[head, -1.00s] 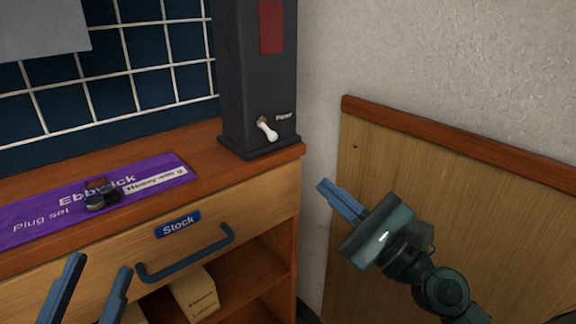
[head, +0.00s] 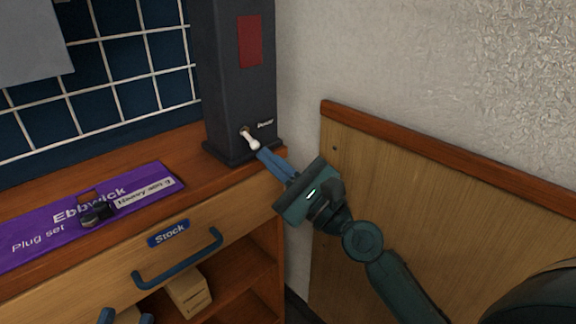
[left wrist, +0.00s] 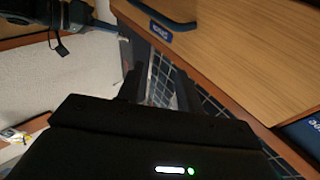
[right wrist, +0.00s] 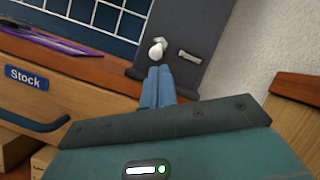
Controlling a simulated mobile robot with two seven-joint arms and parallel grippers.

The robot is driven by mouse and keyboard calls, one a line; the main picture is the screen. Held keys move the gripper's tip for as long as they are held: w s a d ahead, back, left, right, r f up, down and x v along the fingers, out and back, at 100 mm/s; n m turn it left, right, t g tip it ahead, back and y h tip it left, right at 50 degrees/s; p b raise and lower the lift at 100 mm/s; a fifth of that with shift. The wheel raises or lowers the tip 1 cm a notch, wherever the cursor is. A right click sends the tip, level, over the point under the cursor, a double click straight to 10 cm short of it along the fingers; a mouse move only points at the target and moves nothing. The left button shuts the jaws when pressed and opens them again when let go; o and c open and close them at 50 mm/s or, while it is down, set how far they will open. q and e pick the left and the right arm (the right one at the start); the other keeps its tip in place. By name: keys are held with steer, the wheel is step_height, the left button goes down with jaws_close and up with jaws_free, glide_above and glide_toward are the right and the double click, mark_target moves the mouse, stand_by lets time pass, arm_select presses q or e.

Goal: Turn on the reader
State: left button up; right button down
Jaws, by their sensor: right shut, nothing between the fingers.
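The reader (head: 228,90) is a tall dark grey box with a dull red panel (head: 250,41), at the back right corner of the bench. Low on its front is a white toggle switch (head: 251,140) beside a "Power" label; its lever tilts down. My right gripper (head: 262,153) is shut and empty, its blue fingertips just below the lever's tip. In the right wrist view the lever (right wrist: 157,50) is right ahead of the fingertips (right wrist: 159,69); I cannot tell if they touch. My left gripper (head: 125,317) is open and empty, only its fingertips showing at the bottom.
A purple "Ebbwick" mat (head: 50,230) with a small dark part (head: 97,213) lies on the bench top. Below is a "Stock" drawer (head: 255,217) with a blue handle (head: 180,268). A box (head: 188,291) is on the shelf underneath. A wooden panel (head: 430,200) stands against the right wall.

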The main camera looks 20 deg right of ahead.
steer(key=shift+w+a+r, duration=0.1)
steer(key=shift+w+a, duration=0.05)
arm_select(q)
steer(key=shift+r, duration=0.1)
steer(key=p, duration=0.2)
steer(key=a+m+y+p, duration=0.1)
steer(key=p, duration=0.2)
steer(key=shift+s+r, duration=0.2)
steer(key=shift+s, duration=0.05)
arm_select(e)
steer(key=shift+s+r+g+h, duration=0.2)
steer(key=shift+r+g+h, duration=0.15)
steer(key=shift+g, duration=0.15)
arm_select(q)
steer(key=shift+s+f+g+p, duration=0.15)
steer(key=shift+g+p, duration=0.25)
steer(key=shift+p, duration=0.4)
arm_select(e)
steer(key=shift+r, duration=0.1)
